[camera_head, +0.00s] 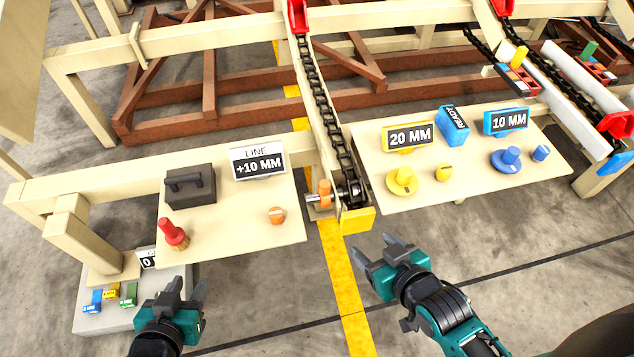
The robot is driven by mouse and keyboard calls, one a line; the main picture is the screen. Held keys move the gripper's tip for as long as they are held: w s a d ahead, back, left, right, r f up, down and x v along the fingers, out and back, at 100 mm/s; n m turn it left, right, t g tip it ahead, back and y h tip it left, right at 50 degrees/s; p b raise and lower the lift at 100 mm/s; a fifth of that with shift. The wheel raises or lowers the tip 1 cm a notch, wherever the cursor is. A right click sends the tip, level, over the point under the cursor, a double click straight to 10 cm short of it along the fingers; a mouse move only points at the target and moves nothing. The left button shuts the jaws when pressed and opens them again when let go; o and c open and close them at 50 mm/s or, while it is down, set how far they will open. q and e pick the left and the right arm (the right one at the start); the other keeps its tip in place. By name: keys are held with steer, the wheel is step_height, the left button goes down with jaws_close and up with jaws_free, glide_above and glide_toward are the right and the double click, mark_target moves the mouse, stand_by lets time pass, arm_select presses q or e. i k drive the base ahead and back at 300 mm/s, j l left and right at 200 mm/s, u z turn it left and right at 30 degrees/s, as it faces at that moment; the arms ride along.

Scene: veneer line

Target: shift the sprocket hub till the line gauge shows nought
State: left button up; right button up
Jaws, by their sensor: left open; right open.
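The line gauge (258,163) on the left board reads +10 MM. A black chain runs down a cream rail to a dark sprocket (350,194) at its near end. An orange collar (324,193) sits on a silver shaft just left of the sprocket and appears to be the hub; the rail hides part of it. My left gripper (188,287) is open and empty, below the left board. My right gripper (372,246) is open and empty, just below and right of the rail's yellow end block (357,220), apart from the hub.
The left board (225,240) holds a black box (190,187), a red-handled brush (173,234) and an orange knob (277,215). The right board (440,200) holds 20 MM (408,136) and 10 MM (506,121) signs, a READY sign (452,124), and yellow and blue pieces. A low tray (92,323) holds small coloured blocks.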

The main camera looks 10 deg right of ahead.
mark_target(327, 194)
steer(key=l+u, duration=0.5)
steer(key=u, duration=0.2)
steer(key=l+u, duration=0.2)
steer(key=u, duration=0.15)
steer(key=k, duration=0.05)
